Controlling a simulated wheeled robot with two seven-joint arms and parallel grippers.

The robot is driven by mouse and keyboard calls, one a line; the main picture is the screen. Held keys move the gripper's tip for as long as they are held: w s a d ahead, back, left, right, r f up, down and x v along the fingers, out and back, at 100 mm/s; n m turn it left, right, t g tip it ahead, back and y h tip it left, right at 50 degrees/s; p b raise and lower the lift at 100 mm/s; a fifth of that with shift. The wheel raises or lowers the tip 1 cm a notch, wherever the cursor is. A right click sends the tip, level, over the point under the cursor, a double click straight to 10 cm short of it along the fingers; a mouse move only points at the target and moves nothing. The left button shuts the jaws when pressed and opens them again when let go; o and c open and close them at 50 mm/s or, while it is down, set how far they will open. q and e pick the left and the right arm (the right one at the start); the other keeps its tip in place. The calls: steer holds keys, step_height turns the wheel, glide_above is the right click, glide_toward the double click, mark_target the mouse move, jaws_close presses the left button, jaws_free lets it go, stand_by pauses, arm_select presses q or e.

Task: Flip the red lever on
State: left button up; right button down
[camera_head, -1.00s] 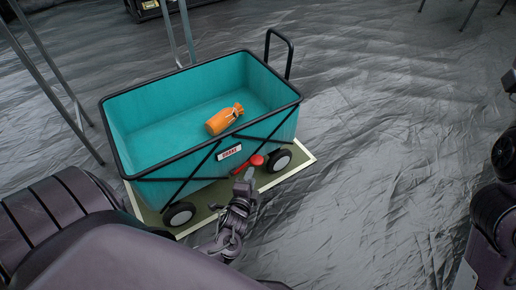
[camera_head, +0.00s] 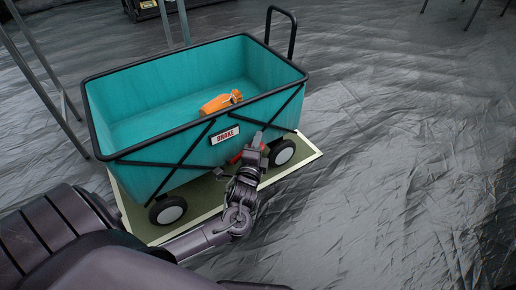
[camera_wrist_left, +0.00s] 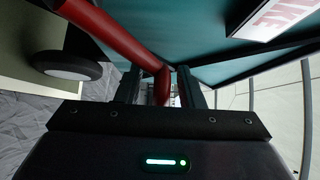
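A teal wagon (camera_head: 170,160) with a BRAKE sign (camera_head: 224,135) on its near side stands on a pale-bordered mat. The red lever (camera_head: 236,157) is below and right of the sign, mostly hidden by my left gripper (camera_head: 254,146). In the left wrist view, the lever (camera_wrist_left: 112,28) runs from the upper left down to the gap between the fingers of my left gripper (camera_wrist_left: 162,88). Those fingers are apart, on either side of the lever's lower end. Contact cannot be told. My right gripper is out of view.
An orange bottle-like item (camera_head: 220,102) lies inside the wagon. The wagon's black handle (camera_head: 282,30) rises at its back right corner. Thin metal legs (camera_head: 42,65) stand at the left. The grey floor (camera_head: 410,150) on the right is clear.

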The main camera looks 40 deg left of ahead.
arm_select(q)
steer(key=shift+w+a, duration=0.15)
steer(key=shift+w, duration=0.25)
steer(key=shift+c, duration=0.4)
jaws_close()
